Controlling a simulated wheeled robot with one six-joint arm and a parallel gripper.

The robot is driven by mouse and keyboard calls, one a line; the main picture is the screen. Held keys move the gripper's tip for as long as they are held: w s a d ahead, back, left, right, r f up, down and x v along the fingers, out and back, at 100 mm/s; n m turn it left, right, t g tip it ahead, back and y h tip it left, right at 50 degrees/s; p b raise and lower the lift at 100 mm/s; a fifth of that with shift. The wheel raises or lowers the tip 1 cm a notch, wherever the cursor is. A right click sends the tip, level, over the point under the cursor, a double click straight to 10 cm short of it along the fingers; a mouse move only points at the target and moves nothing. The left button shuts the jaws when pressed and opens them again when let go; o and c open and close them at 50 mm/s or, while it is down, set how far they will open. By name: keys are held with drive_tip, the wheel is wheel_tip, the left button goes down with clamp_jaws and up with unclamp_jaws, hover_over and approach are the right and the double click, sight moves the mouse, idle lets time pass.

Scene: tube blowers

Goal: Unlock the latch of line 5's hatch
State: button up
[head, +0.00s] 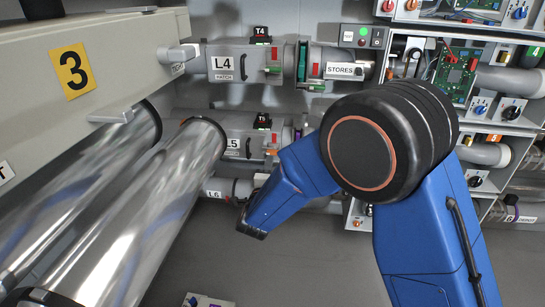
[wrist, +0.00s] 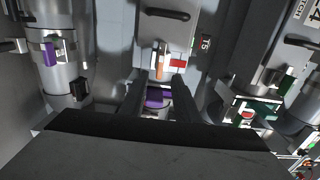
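Line 5's hatch, labelled L5 (head: 235,143), is a grey tube cover in the middle of the head view, under the T5 tag (head: 262,121). In the wrist view the hatch (wrist: 166,35) has a black handle (wrist: 167,14). Its latch appears there as an orange lever (wrist: 158,63) on a pale mount, beside a red block (wrist: 177,63). My gripper (wrist: 157,77) is open, its two dark fingers apart just below the latch in the picture. A purple part (wrist: 156,99) shows between the fingers. Contact with the lever cannot be told.
Line 4's hatch (head: 224,65) is above, with the STORES tube (head: 344,71) to its right. Line 6 (head: 217,188) runs below. In the wrist view, a neighbouring tube with a purple lever (wrist: 48,54) stands left.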

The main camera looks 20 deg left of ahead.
sight(273, 154)
drive_tip(key=x, duration=0.8)
drive_tip(key=shift+s, duration=0.1)
drive_tip(key=shift+c, duration=0.2)
clamp_jaws()
